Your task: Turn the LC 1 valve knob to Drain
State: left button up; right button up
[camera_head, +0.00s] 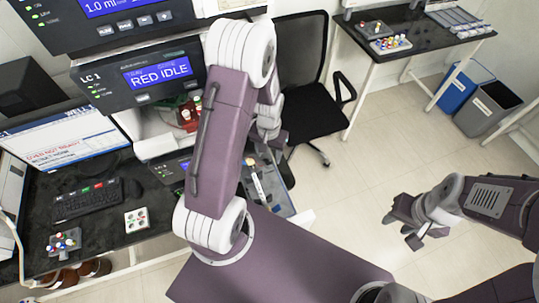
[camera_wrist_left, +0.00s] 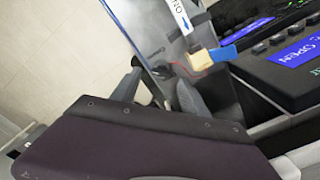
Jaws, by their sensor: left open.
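The LC 1 unit (camera_head: 100,92) stands left of centre in the head view, its screen reading RED IDLE. A small beige block with a blue end, perhaps the valve knob (camera_wrist_left: 205,62), shows in the left wrist view beside a white label with a blue arrow (camera_wrist_left: 183,20). The label's text is only partly legible, and I cannot read Drain anywhere. My left gripper (camera_wrist_left: 165,92) is open, just below and left of the beige block and apart from it. In the head view my left forearm largely hides this gripper. My right gripper (camera_head: 411,224) is empty above the floor at right.
A lower unit (camera_wrist_left: 285,65) with a screen reading OPEN is close to the right of my left gripper. A keyboard (camera_head: 88,200) and monitor (camera_head: 65,140) are on the left bench. A black chair (camera_head: 305,100) stands behind. Open floor lies around my right gripper.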

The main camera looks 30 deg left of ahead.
aim_at(268, 161)
pick_arm(q)
jog(key=shift+f, duration=1)
jog(key=shift+s+a+f, duration=0.2)
jog(key=shift+s, duration=0.05)
jog(key=shift+w+d, duration=0.1)
jog(key=c, duration=0.7)
grip_shut()
